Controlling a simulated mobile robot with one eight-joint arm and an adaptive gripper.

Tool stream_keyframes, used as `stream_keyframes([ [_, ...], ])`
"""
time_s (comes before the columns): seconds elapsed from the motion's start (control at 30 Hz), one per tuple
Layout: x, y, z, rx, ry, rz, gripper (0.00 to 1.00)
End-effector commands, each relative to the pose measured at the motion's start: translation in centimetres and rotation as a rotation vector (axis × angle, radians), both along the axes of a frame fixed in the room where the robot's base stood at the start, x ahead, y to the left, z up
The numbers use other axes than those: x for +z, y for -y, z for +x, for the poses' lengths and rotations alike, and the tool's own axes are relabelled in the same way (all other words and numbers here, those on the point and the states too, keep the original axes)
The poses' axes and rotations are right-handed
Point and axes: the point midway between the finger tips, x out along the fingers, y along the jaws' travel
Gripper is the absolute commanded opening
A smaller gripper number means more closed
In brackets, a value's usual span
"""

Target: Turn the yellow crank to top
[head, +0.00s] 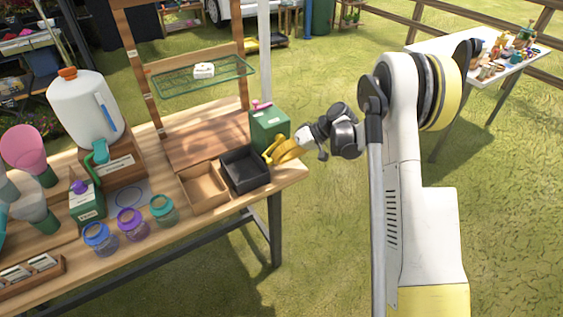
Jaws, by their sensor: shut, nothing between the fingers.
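The yellow crank (284,151) shows at the front right side of a green box (268,124) on the right end of the wooden table. It has a rounded yellow part and a thinner bent part towards the box. My gripper (306,136) is shut and empty, just right of the crank. I cannot tell whether its tips touch the crank. The exact angle of the crank is hard to tell at this size.
A black tray (262,183) and a wooden tray (188,202) stand left of the crank. Several small jars line the table's front edge, including a teal jar (163,211). A wire shelf (172,84) rises behind. Open grass lies to the right of the table.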

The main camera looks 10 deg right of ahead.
Motion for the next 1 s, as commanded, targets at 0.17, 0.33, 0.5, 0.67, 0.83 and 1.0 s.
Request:
stream_keyframes([
  [0.17,0.5,-0.8,-0.2,0.003,0.001,0.001,0.00],
  [0.33,0.9,-1.2,-0.3,0.003,0.001,0.001,0.00],
  [0.5,1.2,-1.4,-0.4,0.003,0.000,0.002,0.00],
  [0.67,1.3,-1.6,-0.5,0.004,0.000,0.003,0.00],
  [0.83,1.4,-1.7,-0.5,0.005,0.000,0.002,0.00],
  [1.0,1.5,-1.7,-0.6,0.006,-0.001,0.003,0.00],
])
